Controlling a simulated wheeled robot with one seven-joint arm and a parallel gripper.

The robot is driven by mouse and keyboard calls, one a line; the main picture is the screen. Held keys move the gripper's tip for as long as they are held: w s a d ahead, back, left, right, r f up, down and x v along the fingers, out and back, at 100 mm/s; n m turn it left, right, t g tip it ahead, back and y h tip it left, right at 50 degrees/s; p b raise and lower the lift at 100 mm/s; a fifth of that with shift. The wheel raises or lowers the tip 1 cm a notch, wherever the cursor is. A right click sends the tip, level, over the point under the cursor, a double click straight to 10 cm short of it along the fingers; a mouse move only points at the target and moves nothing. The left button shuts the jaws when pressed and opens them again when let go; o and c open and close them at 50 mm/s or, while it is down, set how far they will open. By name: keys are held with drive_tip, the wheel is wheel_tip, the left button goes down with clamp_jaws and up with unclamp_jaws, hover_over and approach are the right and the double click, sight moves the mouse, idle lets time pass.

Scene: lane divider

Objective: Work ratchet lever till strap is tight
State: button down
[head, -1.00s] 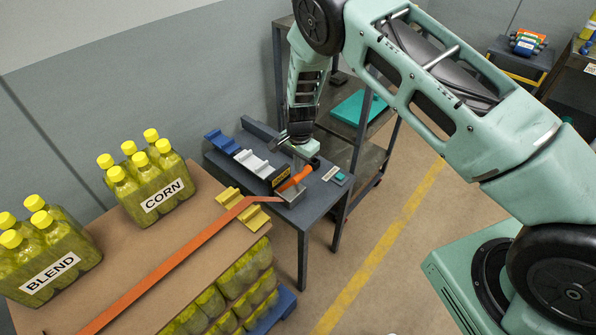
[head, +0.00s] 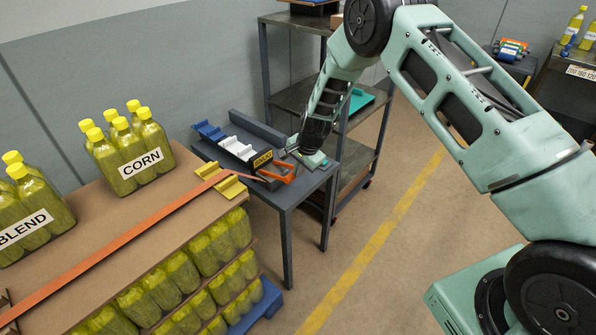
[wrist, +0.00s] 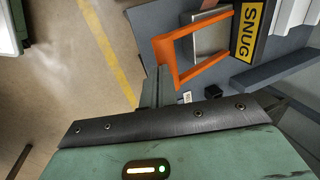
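The orange strap (head: 120,247) runs taut-looking and straight across the pallet top, over a yellow edge protector (head: 228,188), to the ratchet on the small grey table. The ratchet's orange lever (head: 280,174) is an open frame lying low over the table; it also shows in the wrist view (wrist: 181,77) around a pale metal plate (wrist: 211,40). A yellow SNUG label (wrist: 250,32) is beside it, also in the head view (head: 262,159). My gripper (head: 300,157) is just beyond the lever, apparently not holding it. Its fingers are partly hidden, so their opening is unclear.
White (head: 237,149) and blue (head: 209,132) blocks sit behind the ratchet. Bottle packs marked CORN (head: 130,155) and BLEND (head: 30,220) stand on the pallet. A shelf rack (head: 297,96) is close behind my arm.

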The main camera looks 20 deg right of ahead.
drive_tip(key=shift+s+d+f+b, duration=0.2)
drive_tip(key=shift+f+b, duration=0.2)
drive_tip(key=shift+f, duration=0.35)
drive_tip(key=shift+s+d+f+b, duration=0.1)
drive_tip(key=shift+s+f+b, duration=0.2)
drive_tip(key=shift+f, duration=0.45)
drive_tip(key=shift+s+d+f+b, duration=0.15)
drive_tip(key=shift+f+b, duration=0.3)
drive_tip(key=shift+f, duration=0.3)
drive_tip(key=shift+r, duration=0.1)
